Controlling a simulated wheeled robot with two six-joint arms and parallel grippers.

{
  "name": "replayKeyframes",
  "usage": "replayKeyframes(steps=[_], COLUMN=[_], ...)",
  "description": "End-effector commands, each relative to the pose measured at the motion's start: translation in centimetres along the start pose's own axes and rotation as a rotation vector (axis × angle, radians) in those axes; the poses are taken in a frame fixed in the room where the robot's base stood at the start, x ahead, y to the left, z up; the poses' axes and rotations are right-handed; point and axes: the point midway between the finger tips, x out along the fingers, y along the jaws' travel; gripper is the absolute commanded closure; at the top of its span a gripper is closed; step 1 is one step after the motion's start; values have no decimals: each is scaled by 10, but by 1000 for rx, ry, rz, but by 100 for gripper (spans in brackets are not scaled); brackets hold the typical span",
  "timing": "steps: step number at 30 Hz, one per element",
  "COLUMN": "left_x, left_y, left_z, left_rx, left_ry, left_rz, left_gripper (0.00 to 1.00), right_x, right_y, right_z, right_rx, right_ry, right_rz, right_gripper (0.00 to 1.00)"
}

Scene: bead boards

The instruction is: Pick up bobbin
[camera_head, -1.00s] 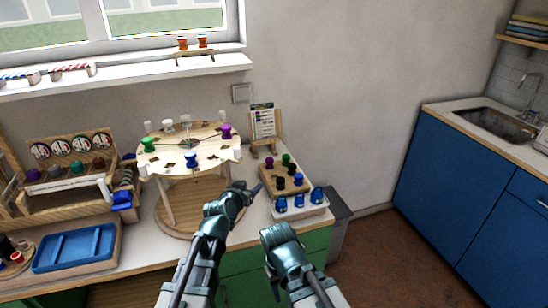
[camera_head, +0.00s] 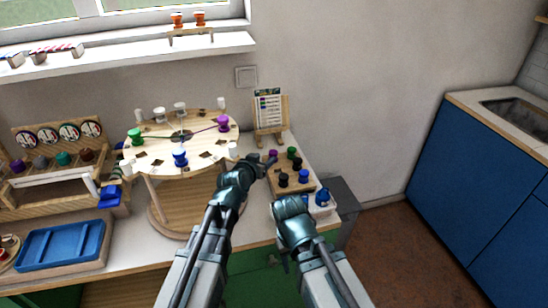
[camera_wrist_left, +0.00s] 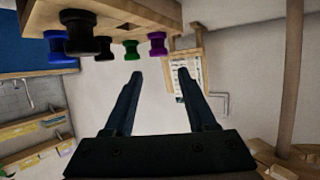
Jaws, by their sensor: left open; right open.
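A small wooden rack (camera_head: 311,187) holds several bobbins: a purple bobbin (camera_head: 273,154), a green bobbin (camera_head: 292,152), black bobbins (camera_head: 283,180) and a blue bobbin (camera_head: 304,176). My left gripper (camera_head: 270,163) is at the rack's left edge, close to the purple bobbin. In the left wrist view my left gripper (camera_wrist_left: 161,73) is open with nothing between its fingers; the purple bobbin (camera_wrist_left: 157,45) and green bobbin (camera_wrist_left: 131,50) are just beyond the fingertips. My right gripper (camera_head: 285,262) is low in front of the counter, open; its fingers are mostly hidden.
A round wooden stand (camera_head: 155,158) with green, blue, purple and white bobbins is left of my left arm. A card on an easel (camera_head: 268,112) stands behind the rack. A tray of blue bobbins (camera_head: 328,207) is in front. A blue tray (camera_head: 60,247) lies far left.

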Motion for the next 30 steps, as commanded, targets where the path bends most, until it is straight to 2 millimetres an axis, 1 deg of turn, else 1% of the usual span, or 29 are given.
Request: replayKeyframes(steps=[5,12,15,18,24,26,30], left_x=[19,65,80,86,88,93,113], left_y=[0,0,0,0,0,1,2], left_z=[1,2,2,1,1,1,3], left_rx=[0,0,1,1,1,0,0], left_ry=[0,0,0,0,0,0,0], left_rz=[1,1,1,0,0,0,1], left_gripper=[43,43,43,43,43,43,43], right_x=[8,27,32,34,34,37,46], right_y=[-1,-2,-3,-3,-3,-4,-4], right_z=[0,-2,-2,-2,-2,-2,-3], right_rx=[0,0,0,0,0,0,0], right_ry=[0,0,0,0,0,0,0], right_rz=[0,0,0,0,0,0,0], right_gripper=[50,50,50,50,50,50,50])
